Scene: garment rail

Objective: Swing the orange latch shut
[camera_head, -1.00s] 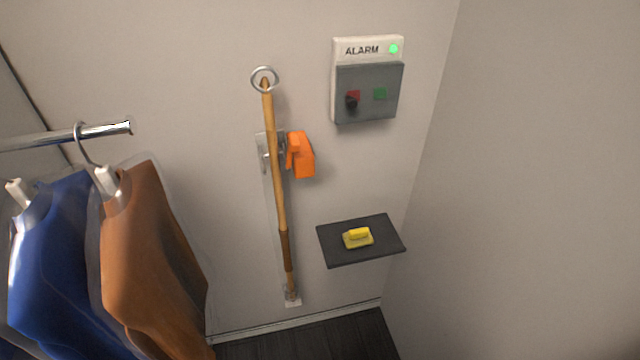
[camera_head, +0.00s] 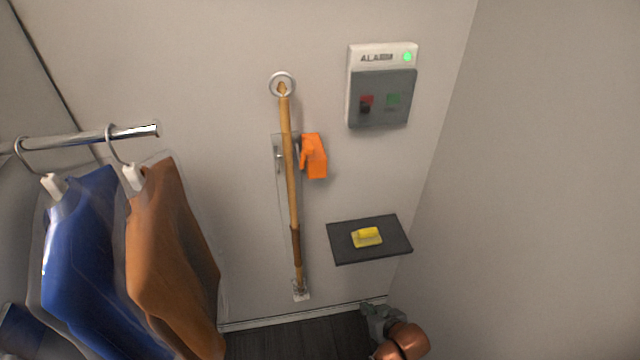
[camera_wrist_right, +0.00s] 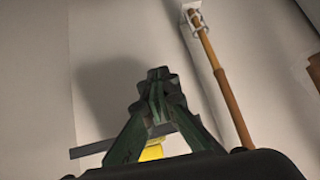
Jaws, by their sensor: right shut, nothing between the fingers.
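The orange latch (camera_head: 315,157) is mounted on the wall plate, to the right of the wooden pole (camera_head: 291,180), and hangs out to the pole's right side. The pole stands upright against the wall, with a ring at its top and its foot in a small bracket. My right gripper (camera_head: 369,309) shows at the bottom of the head view, below the shelf and well below the latch. In the right wrist view its fingers (camera_wrist_right: 157,75) are together and empty, with the pole (camera_wrist_right: 222,85) beyond them. The latch is not clear in that view. My left gripper is not in view.
A dark shelf (camera_head: 345,251) with a yellow object (camera_head: 367,237) juts from the wall right of the pole. An alarm box (camera_head: 381,85) with a grey cover is above it. Garments (camera_head: 172,265) hang from a metal rail (camera_head: 85,139) at left.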

